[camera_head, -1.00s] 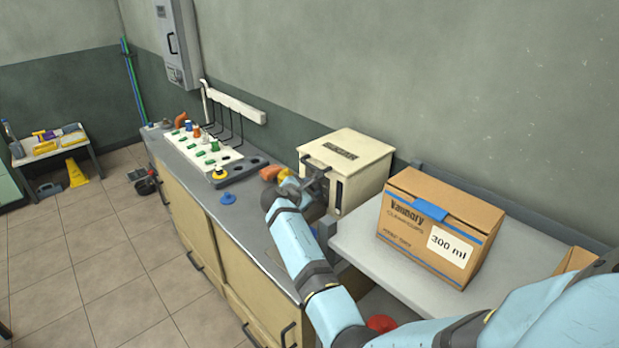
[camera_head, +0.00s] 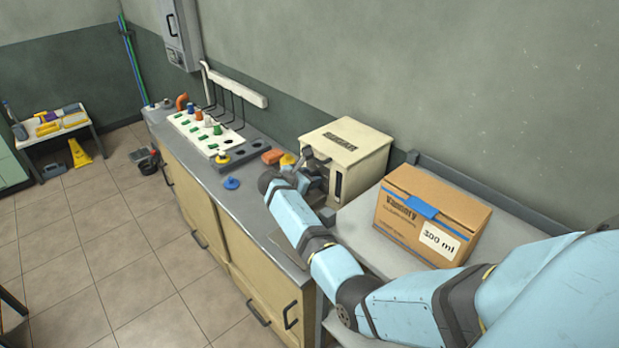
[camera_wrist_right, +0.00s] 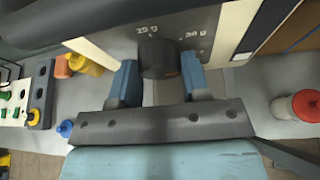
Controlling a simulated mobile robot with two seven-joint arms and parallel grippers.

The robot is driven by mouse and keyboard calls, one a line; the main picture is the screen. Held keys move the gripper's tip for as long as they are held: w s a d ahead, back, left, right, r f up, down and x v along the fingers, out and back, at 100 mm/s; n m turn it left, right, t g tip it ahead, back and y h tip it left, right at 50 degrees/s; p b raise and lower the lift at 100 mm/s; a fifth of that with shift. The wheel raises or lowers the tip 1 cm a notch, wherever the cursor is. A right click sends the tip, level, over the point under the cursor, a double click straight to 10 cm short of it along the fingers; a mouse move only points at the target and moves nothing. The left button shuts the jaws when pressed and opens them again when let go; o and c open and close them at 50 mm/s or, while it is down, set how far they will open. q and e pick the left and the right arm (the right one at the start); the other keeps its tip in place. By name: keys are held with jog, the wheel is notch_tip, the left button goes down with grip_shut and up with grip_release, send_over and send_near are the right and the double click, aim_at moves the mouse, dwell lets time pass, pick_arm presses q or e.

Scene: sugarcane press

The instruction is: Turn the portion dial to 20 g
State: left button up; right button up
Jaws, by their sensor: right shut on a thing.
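The dispenser (camera_head: 345,150) is a cream box with a dark label on top, standing on the counter against the wall. The portion dial (camera_wrist_right: 158,57) is a dark round knob on its front, seen in the right wrist view. A "20 g" mark (camera_wrist_right: 147,30) is above the dial to the left and a "30 g" mark (camera_wrist_right: 193,36) to the right. My right gripper (camera_wrist_right: 159,66) is shut on the dial, one blue finger on each side. In the head view the right gripper (camera_head: 311,170) hides the dial. The dial's exact setting cannot be read. My left gripper is out of view.
A cardboard box (camera_head: 432,215) labelled 300 ml stands right of the dispenser. A white rack (camera_head: 205,135) with coloured pieces, an orange block (camera_head: 273,156) and a blue knob-like piece (camera_head: 231,183) are on the counter to the left. The counter's front strip is partly clear.

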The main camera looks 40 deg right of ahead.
jog(key=o, duration=0.9)
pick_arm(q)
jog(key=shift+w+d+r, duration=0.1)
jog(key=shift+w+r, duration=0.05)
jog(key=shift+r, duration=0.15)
pick_arm(e)
jog(key=shift+d, duration=0.1)
jog(key=shift+a+r, duration=0.1)
jog(key=shift+a, duration=0.45)
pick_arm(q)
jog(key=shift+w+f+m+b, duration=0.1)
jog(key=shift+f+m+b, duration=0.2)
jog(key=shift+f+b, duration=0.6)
pick_arm(e)
jog(key=shift+v, duration=6.35)
